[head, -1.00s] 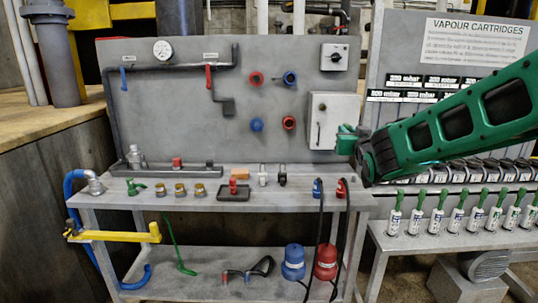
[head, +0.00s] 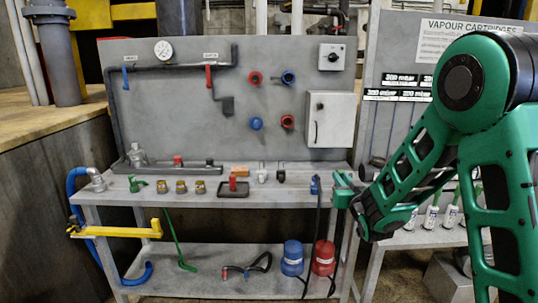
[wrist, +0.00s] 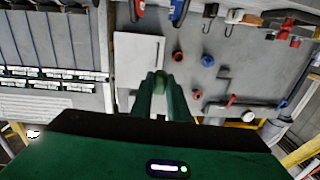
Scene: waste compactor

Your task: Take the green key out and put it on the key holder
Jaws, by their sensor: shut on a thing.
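My gripper (head: 343,188) is above the right end of the workbench, in front of and below the grey wall box. In the wrist view my gripper (wrist: 160,78) has its green fingers close together on a small green piece, which looks like the green key (wrist: 160,86). The fingers hide most of it, and its shape cannot be made out. The grey wall box (head: 328,120) has its door shut; it also shows in the wrist view (wrist: 138,60). I cannot tell which fitting is the key holder.
The workbench (head: 215,203) carries brass fittings (head: 181,187), a green valve piece (head: 136,184) and a red-handled block (head: 232,186). A black rotary switch (head: 333,57) sits above the box. Blue (head: 292,258) and red (head: 324,258) containers stand below. Cartridges (head: 431,216) stand right.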

